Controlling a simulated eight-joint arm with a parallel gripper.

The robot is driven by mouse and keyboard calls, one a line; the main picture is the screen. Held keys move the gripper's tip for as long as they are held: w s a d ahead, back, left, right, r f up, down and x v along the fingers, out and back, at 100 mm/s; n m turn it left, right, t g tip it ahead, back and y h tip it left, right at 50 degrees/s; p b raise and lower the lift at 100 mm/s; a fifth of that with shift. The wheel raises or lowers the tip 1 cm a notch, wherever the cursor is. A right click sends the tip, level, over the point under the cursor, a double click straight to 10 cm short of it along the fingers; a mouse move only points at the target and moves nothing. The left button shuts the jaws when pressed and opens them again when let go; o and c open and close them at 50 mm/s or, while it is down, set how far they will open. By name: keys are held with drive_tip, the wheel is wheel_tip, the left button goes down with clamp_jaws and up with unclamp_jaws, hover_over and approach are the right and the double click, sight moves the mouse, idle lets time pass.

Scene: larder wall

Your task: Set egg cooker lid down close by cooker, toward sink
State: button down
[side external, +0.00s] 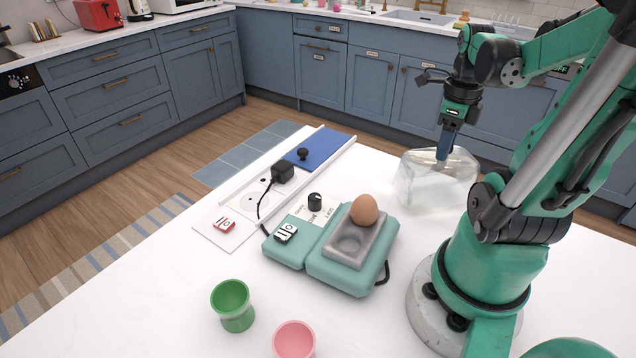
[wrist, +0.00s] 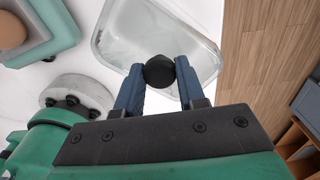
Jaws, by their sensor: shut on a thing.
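The egg cooker lid (side external: 425,188) is a clear box-shaped cover, to the right of and behind the cooker in the side external view. My gripper (side external: 442,155) points down at its top. In the wrist view my gripper (wrist: 159,75) is shut on the lid's round black knob (wrist: 158,72), and the clear lid (wrist: 115,38) spreads beyond the fingers. I cannot tell whether its rim touches the white counter. The teal egg cooker (side external: 335,278) has a grey tray (side external: 345,258) with a brown egg (side external: 364,210) at one end. The sink (side external: 420,16) is on the far counter.
A green cup (side external: 233,305) and a pink cup (side external: 294,340) stand in front of the cooker. A board with a black plug (side external: 283,171) lies behind it. The white counter's far edge is close beyond the lid, with wooden floor (wrist: 263,60) past it.

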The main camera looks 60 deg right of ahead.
drive_tip(key=shift+f, duration=0.85)
drive_tip(key=c, duration=0.5)
unclamp_jaws()
drive_tip(key=shift+f, duration=0.1)
wheel_tip(320, 180, up, 12)
drive_tip(key=w+a+f+m+t, duration=0.2)
drive_tip(key=w+a+m, duration=0.3)
drive_tip(key=m, duration=0.7)
drive_tip(key=w+a+f+m+t, duration=0.2)
drive_tip(key=w+a+m, duration=0.2)
drive_tip(key=a+m, duration=0.4)
drive_tip(key=w+a+f+m+t, duration=0.2)
drive_tip(key=w+a+m, duration=0.3)
drive_tip(key=m, duration=1.1)
drive_tip(key=shift+w+a+f+t, duration=0.2)
drive_tip(key=shift+a+t, duration=0.1)
drive_tip(key=shift+a, duration=0.2)
drive_tip(key=shift+w+a+f+t, duration=0.15)
drive_tip(key=shift+a+t, duration=0.15)
drive_tip(key=shift+a, duration=0.2)
